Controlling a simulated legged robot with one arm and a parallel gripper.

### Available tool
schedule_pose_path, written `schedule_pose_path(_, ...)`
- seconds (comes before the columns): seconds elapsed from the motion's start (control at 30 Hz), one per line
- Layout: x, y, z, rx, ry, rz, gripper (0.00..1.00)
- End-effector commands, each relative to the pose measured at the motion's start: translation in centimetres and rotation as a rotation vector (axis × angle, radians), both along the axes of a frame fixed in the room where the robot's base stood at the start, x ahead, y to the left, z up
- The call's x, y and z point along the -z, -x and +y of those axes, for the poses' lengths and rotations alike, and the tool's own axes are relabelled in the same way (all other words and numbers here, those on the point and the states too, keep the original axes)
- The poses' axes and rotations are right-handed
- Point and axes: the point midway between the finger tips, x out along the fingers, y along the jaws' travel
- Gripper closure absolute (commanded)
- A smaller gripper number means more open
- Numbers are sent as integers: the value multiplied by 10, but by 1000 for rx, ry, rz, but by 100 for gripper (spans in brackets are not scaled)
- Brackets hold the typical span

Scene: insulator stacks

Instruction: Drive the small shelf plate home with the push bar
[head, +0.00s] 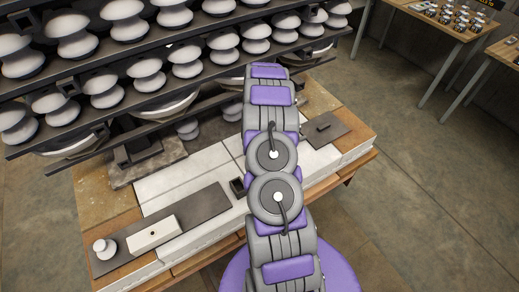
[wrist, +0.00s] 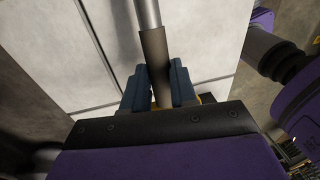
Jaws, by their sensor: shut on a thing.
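My gripper (wrist: 156,82) shows in the wrist view with its two dark blue fingers closed on the push bar (wrist: 149,14). The bar has a dark brown grip sleeve between the fingers and a grey metal shaft running to the top edge. The shaft's far end is out of view. In the head view my arm reaches away toward the rack, and its far end hides the gripper and bar. I cannot pick out the small shelf plate for certain in either view, nor tell whether the bar touches anything.
A dark rack (head: 120,75) holds rows of white insulators. On the bench below, a dark mat (head: 203,204) carries a white block (head: 153,233) and a small white insulator (head: 104,248). A dark plate (head: 328,133) lies at the right. Tables (head: 433,24) stand at the upper right.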

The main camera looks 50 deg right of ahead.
Motion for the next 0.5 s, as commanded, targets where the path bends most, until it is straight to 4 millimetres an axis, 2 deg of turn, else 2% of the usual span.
schedule_pose_path(0.5, -1, 4, -14, 0, 3, -1, 100)
